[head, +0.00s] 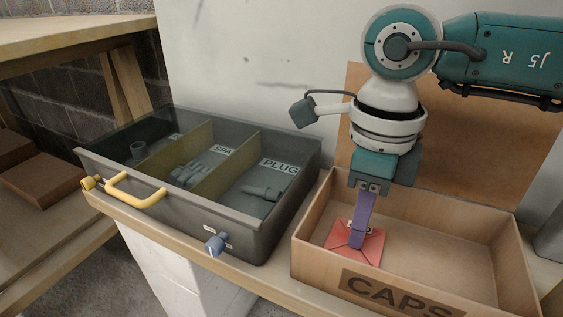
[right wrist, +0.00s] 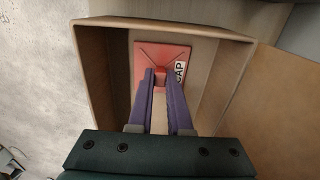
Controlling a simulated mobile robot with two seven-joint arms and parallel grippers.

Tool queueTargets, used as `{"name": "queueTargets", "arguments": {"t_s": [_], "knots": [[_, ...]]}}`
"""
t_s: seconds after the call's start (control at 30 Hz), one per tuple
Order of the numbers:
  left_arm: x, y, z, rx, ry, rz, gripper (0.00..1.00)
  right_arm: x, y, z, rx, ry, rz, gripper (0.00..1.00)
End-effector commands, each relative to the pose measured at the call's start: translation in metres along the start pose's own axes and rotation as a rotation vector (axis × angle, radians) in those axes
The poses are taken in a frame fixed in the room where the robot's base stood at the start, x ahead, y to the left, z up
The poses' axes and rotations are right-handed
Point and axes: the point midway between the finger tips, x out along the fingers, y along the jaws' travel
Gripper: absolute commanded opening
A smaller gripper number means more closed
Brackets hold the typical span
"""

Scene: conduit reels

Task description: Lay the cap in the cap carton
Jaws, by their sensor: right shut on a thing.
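The cap is a flat red square with a small raised knob and a CAP label; the cap (head: 347,246) shows inside the carton in the head view, and the cap (right wrist: 147,62) shows ahead of the fingers in the right wrist view. My right gripper (head: 358,231) points down into the carton with its purple fingers shut on the cap's knob. The cap carton (head: 480,233) is an open cardboard box marked CAPS. The cap is at the carton's left side, low near the floor; I cannot tell whether it touches the floor. My left gripper is not in view.
A grey divided drawer tray (head: 290,193) with a yellow handle (head: 135,193) and a blue knob (head: 215,244) stands left of the carton. Its compartments hold grey fittings. A brown board stands behind the carton. The carton's right side is empty.

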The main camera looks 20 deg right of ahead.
Motion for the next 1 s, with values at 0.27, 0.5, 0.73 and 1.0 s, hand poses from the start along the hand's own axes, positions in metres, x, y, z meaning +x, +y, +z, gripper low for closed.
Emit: {"name": "queueTargets", "arguments": {"t_s": [0.27, 0.5, 0.73, 1.0], "knots": [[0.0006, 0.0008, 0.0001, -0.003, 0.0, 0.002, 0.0, 0.0009, -0.0002, -0.0001, 0.0, 0.0, 0.0, 0.0], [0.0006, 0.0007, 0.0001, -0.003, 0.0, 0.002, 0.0, 0.0009, -0.0001, -0.0001, 0.0, 0.0, 0.0, 0.38], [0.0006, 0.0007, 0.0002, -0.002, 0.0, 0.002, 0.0, 0.0009, 0.0, -0.0001, 0.0, 0.001, 0.0, 0.52], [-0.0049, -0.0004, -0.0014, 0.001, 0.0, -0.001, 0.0, -0.0055, -0.0001, -0.0001, 0.0, 0.0, 0.0, 0.52]]}}
